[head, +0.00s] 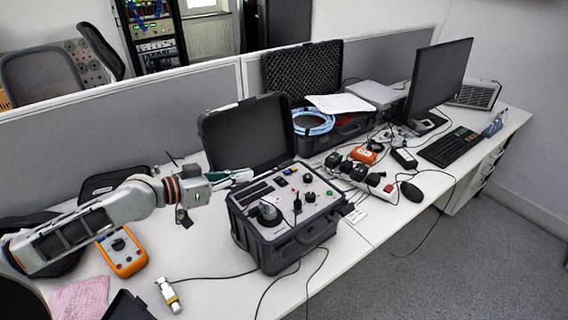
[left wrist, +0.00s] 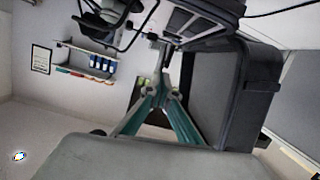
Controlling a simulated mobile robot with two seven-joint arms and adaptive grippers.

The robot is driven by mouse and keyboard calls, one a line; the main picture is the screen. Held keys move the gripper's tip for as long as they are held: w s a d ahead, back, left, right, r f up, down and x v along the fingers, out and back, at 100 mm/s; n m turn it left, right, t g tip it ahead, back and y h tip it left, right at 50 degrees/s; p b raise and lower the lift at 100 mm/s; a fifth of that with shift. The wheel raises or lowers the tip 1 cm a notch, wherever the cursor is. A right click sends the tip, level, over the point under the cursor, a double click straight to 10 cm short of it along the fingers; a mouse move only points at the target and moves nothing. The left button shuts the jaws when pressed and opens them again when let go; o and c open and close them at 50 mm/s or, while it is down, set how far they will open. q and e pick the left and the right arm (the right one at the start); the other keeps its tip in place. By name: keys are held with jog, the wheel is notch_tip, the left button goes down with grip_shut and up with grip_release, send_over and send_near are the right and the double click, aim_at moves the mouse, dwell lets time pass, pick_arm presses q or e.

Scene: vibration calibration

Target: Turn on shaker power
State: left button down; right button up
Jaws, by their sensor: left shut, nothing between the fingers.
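The shaker unit (head: 283,240) is a black hard case standing open on the desk, its lid (head: 245,132) raised at the back. Its light control panel (head: 318,182) carries black knobs, dark slots, a small red part near the back edge and a green one at the right. My left gripper (head: 248,173) is shut and empty, at the left back of the panel in front of the lid. Whether it touches the case is unclear. In the left wrist view its teal fingers (left wrist: 163,80) meet beside the dark case. My right gripper is not in view.
An orange handheld meter (head: 122,252) and a small cylindrical sensor (head: 169,294) with a cable lie left of the case. A power strip (head: 375,184) with plugs, a monitor (head: 437,80) and a keyboard (head: 449,147) stand right. A second open case (head: 303,72) is behind.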

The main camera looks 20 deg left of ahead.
pick_arm(q)
jog(key=shift+w, duration=0.35)
jog(key=shift+s+r, duration=0.1)
jog(key=shift+s, duration=0.2)
jog(key=shift+w+d, duration=0.4)
jog(key=shift+w, duration=0.25)
jog(key=p, duration=0.2)
send_over(276, 187)
jog(key=shift+w+a+f, duration=0.15)
jog(key=shift+a+f, duration=0.05)
jog(key=shift+f, duration=0.9)
notch_tip(276, 187, down, 3)
jog(key=shift+d+r+b, duration=0.1)
jog(key=shift+d+b, duration=0.05)
jog(key=shift+b, duration=0.15)
jog(key=shift+f, duration=0.75)
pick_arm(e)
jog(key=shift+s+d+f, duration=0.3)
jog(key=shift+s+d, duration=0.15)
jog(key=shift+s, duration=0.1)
